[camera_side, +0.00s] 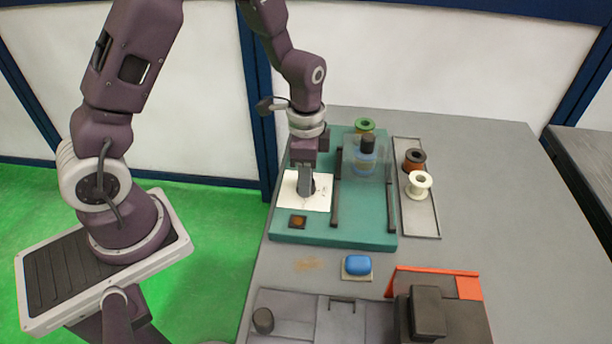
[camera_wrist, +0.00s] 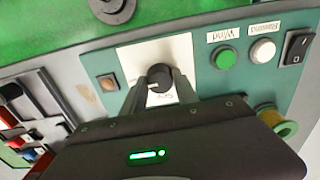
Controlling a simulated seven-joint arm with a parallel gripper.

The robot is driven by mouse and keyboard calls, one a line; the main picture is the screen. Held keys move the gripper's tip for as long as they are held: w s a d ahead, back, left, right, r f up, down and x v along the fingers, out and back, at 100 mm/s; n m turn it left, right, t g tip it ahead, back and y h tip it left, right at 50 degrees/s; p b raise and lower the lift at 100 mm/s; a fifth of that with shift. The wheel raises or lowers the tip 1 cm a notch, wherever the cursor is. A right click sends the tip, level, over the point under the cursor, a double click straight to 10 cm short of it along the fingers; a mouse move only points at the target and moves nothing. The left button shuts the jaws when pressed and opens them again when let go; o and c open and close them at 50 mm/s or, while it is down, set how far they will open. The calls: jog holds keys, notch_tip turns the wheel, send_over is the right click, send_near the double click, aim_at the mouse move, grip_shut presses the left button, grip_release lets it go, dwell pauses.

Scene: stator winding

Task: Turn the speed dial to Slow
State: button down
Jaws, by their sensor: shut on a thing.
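The speed dial (camera_wrist: 160,76) is a dark round knob on a white plate (camera_wrist: 128,62) set in the teal panel. A light mark shows on the knob's lower left in the wrist view. Small lettering, perhaps "Slow", lies just below the knob; other markings are too small or hidden. My gripper (camera_wrist: 160,83) has a finger on each side of the knob and is shut on it. In the side view my gripper (camera_side: 307,190) points down onto the white plate (camera_side: 319,200) and hides most of the knob.
The teal panel (camera_side: 290,236) also carries a brown square button (camera_side: 298,221), a green button (camera_wrist: 224,58), a white button (camera_wrist: 263,51) and a black rocker switch (camera_wrist: 298,44). Spools (camera_side: 419,184) stand to the right. A blue block (camera_side: 357,265) sits in front.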

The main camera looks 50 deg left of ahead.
jog(key=n, duration=0.8)
jog(key=shift+n, duration=0.4)
jog(key=n, duration=0.4)
jog(key=shift+n, duration=2.5)
jog(key=c, duration=0.9)
grip_release()
jog(key=shift+c, duration=0.2)
